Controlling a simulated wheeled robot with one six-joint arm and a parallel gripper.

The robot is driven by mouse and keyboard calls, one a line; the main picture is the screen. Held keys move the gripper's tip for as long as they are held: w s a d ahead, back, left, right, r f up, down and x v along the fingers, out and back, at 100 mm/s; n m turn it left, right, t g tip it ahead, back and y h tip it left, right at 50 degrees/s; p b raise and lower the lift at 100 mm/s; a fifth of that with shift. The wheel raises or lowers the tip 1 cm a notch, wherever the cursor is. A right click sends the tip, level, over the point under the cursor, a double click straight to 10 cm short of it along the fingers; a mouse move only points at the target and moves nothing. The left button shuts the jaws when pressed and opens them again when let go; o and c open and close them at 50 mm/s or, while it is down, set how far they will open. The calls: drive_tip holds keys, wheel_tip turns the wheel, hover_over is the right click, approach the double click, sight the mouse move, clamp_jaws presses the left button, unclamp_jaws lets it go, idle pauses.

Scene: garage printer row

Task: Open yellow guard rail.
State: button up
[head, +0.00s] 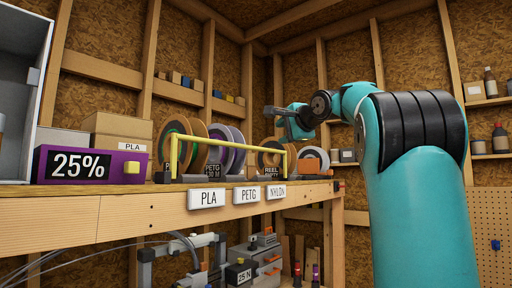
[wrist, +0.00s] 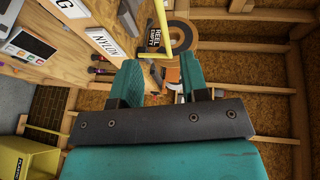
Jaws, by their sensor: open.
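The yellow guard rail (head: 232,140) stands upright along the front of the shelf, its top bar crossing in front of the filament spools (head: 225,150). It has a post at each end. My gripper (head: 272,112) is above and near the rail's right end in the head view. In the wrist view the two teal fingers of my gripper (wrist: 160,68) are apart with nothing between them. Part of the yellow rail (wrist: 161,22) shows just beyond the fingertips. I cannot tell whether any finger touches it.
A purple 25% box (head: 88,165) with a yellow knob sits left on the wooden bench (head: 150,210). PLA, PETG and NYLON labels hang on the bench's front edge. A grey machine (head: 255,262) is below. A yellow bin (wrist: 25,158) shows at the wrist view's lower left.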

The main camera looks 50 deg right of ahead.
sight(257, 148)
drive_tip(key=p+x, duration=0.7)
drive_tip(key=x, duration=1)
drive_tip(key=shift+f, duration=0.1)
clamp_jaws()
